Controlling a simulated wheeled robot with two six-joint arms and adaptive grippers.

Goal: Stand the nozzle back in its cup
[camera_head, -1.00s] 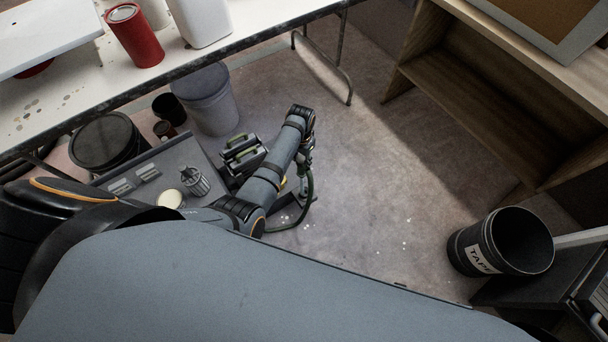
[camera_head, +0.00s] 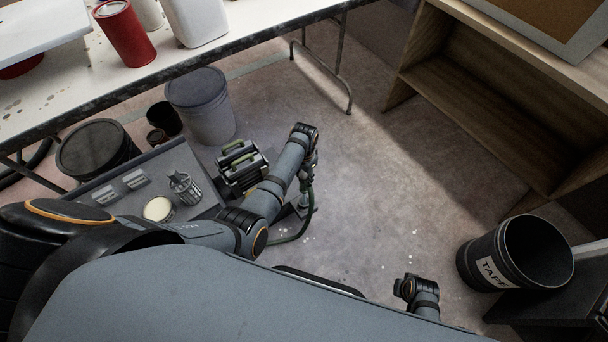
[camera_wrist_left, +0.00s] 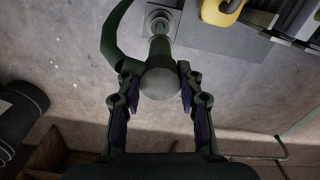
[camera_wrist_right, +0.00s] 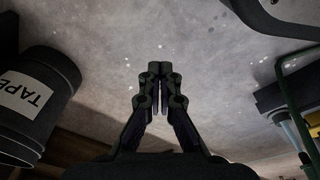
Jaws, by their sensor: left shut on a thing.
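The nozzle (camera_wrist_left: 159,80) is dark green with a rounded grey-green end and a green hose. In the left wrist view my left gripper (camera_wrist_left: 158,88) is shut on it, one finger on each side. The nozzle's far end points at a small round grey cup (camera_wrist_left: 160,22) on a square grey plate. I cannot tell whether its tip is inside the cup or just above it. In the head view my left gripper (camera_head: 308,172) hangs over this spot, mostly hidden by its wrist. My right gripper (camera_wrist_right: 160,75) is shut and empty, away from the nozzle.
A grey tray (camera_head: 112,206) with a slotted metal holder and a cream-lidded tin lies left of my left arm. A black case with green handles (camera_head: 242,170) stands close beside it. A black tape bin (camera_head: 478,262) is at the right. The middle floor is clear.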

